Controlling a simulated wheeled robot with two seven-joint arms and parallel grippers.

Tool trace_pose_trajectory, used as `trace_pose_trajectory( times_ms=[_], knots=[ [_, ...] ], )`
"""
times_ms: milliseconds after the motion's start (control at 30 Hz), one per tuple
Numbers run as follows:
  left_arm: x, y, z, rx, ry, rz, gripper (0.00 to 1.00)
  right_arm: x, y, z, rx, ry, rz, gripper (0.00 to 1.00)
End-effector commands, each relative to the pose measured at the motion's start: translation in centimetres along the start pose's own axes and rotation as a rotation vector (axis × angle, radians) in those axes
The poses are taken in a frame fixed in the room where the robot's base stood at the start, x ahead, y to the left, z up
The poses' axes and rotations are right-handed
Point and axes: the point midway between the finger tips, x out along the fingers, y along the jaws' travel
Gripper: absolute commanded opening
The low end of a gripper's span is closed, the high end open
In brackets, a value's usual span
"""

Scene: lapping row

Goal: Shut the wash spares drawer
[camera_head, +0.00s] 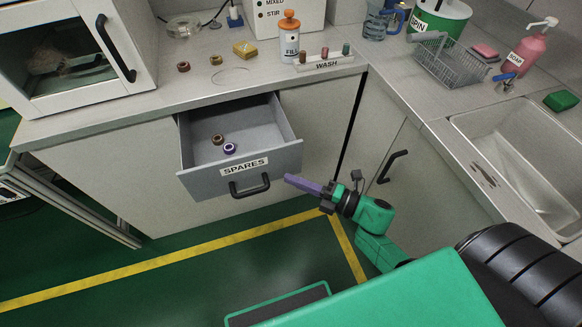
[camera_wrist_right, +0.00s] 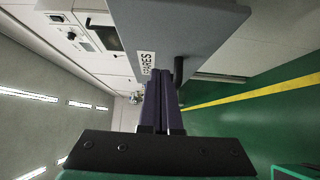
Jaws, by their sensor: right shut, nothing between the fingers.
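The wash spares drawer (camera_head: 275,161) stands pulled out from under the counter, its grey front labelled SPARES and fitted with a black handle (camera_head: 250,188). Two small ring-like parts (camera_head: 229,148) lie inside it, one purple and one brown. My right gripper (camera_head: 288,179) is shut and empty, its purple fingers pointing left near the right end of the drawer front, just right of the handle. In the right wrist view the shut fingers (camera_wrist_right: 160,105) point toward the drawer front (camera_wrist_right: 185,30) and its handle (camera_wrist_right: 179,72); I cannot tell whether they touch. My left gripper is not in view.
The counter above holds a white cabinet (camera_head: 75,60), a bottle labelled FILL (camera_head: 289,42), a WASH rack (camera_head: 325,64) and a wire basket (camera_head: 450,62). A sink (camera_head: 530,150) is at right. The floor before the drawer is clear, with yellow lines.

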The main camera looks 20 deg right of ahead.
Motion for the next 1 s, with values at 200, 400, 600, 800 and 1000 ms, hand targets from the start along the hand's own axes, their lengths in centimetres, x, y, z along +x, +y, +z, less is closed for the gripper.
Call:
trace_pose_trajectory(
  times_ms=[200, 400, 600, 800, 1000],
  knots=[
    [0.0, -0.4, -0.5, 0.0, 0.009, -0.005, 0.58, 2.2, 0.0, 2.5, 0.0, -0.001, 0.0, 0.0],
    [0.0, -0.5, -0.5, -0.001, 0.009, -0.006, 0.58, 2.6, -0.1, 2.9, 0.001, -0.001, -0.001, 0.0],
    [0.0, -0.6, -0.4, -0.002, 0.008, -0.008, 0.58, 2.6, -0.1, 2.9, 0.001, -0.001, -0.001, 0.0],
    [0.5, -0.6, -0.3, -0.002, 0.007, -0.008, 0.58, 3.1, -0.2, 3.4, -0.001, -0.002, -0.001, 0.0],
    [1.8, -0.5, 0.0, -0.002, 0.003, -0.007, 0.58, 4.8, -0.4, 5.2, -0.002, -0.001, 0.001, 0.0]
  ],
)
